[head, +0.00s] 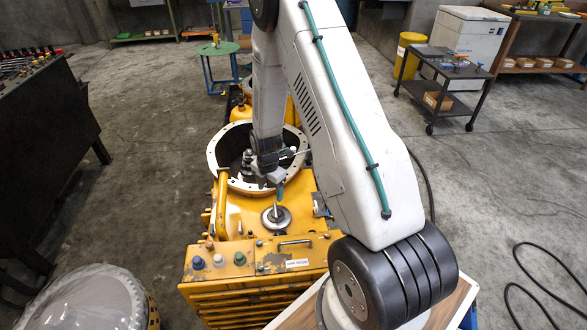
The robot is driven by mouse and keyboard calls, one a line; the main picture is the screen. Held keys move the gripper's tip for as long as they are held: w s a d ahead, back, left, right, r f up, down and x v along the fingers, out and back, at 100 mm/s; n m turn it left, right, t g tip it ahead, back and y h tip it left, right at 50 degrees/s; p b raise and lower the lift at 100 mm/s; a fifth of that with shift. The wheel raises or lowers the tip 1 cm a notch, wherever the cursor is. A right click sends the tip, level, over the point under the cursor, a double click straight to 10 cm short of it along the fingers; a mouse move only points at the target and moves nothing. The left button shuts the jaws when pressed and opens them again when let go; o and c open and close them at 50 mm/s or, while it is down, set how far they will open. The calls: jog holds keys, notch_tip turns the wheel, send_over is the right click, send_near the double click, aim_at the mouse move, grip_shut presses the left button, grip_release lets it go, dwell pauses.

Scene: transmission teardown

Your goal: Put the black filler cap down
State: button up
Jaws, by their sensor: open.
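My gripper (279,188) hangs from the arm over the top of the yellow machine (236,236), near the front rim of its large round opening (215,163). Its jaws are open, and a teal tip shows at its lower end. Just below it in the picture is a grey round disc with a dark centre (276,218) and a pale upright peg. I cannot tell for sure whether this dark centre is the black filler cap. No cap can be made out between the jaws, which are small and partly hidden by the arm.
Several coloured knobs (218,260) and a metal handle (295,243) stand on the machine's front panel. A dark bench (45,135) is at left, a clear dome (85,300) at lower left. A dark cart (440,85) stands at upper right. Open floor lies right, crossed by a black cable (520,290).

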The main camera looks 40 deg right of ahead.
jog(key=s+a+r+m, duration=0.3)
jog(key=r, duration=0.7)
jog(key=s+a+r+m, duration=0.3)
jog(key=r+m, duration=0.1)
jog(key=r, duration=0.6)
jog(key=s+a+r+m, duration=0.3)
jog(key=r, duration=0.7)
jog(key=s+a+r+m, duration=0.2)
jog(key=s+r+m, duration=0.1)
jog(key=s, duration=0.4)
jog(key=s+a+r+m, duration=0.2)
jog(key=s+r+m, duration=0.1)
jog(key=s, duration=0.4)
jog(key=s+a+r+m+t, duration=0.1)
jog(key=s+r+m, duration=0.3)
jog(key=s, duration=0.2)
jog(key=shift+s+a, duration=0.4)
jog(key=shift+r, duration=0.1)
